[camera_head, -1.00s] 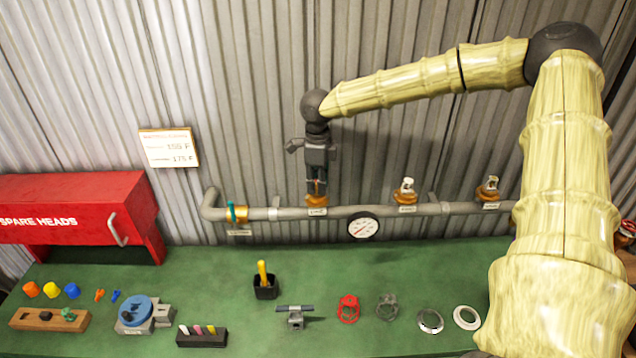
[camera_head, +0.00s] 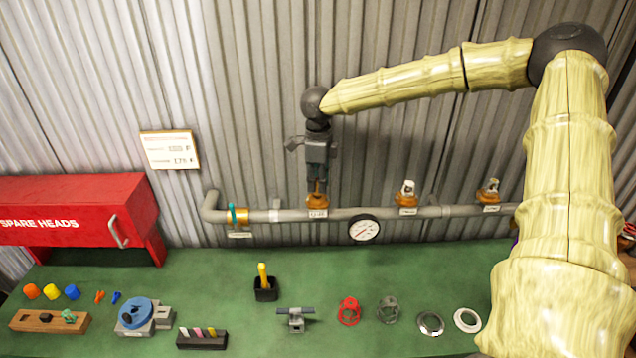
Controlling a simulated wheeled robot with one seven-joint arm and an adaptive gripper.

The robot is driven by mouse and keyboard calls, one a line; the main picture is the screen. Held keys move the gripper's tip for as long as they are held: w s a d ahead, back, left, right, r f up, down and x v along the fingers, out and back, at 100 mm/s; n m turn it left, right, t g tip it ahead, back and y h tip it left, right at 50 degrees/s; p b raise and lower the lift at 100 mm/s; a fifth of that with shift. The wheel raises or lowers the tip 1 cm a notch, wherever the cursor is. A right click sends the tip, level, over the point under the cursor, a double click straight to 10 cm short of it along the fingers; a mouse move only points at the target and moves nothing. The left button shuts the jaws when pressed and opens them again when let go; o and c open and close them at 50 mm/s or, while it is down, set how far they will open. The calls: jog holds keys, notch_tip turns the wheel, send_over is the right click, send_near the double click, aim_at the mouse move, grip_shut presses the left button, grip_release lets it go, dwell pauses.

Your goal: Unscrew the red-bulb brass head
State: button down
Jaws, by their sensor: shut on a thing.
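My gripper (camera_head: 318,183) points down at the grey pipe, above its leftmost upright brass fitting (camera_head: 317,201). Its jaws are shut on the brass head standing on that fitting. The jaws hide most of that head, and I cannot make out its bulb colour. Two other brass heads with whitish tops stand on the pipe to the right, a middle one (camera_head: 407,194) and a right one (camera_head: 489,190).
The pipe (camera_head: 340,213) runs along the corrugated wall, with a round gauge (camera_head: 364,229) and a teal-handled valve (camera_head: 233,214). A red spare-heads box (camera_head: 75,215) stands left. The green bench (camera_head: 210,280) holds several tools, a blue-topped fixture (camera_head: 137,312), guards and rings.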

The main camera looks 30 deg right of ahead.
jog(key=shift+r, duration=0.9)
jog(key=shift+r, duration=2.45)
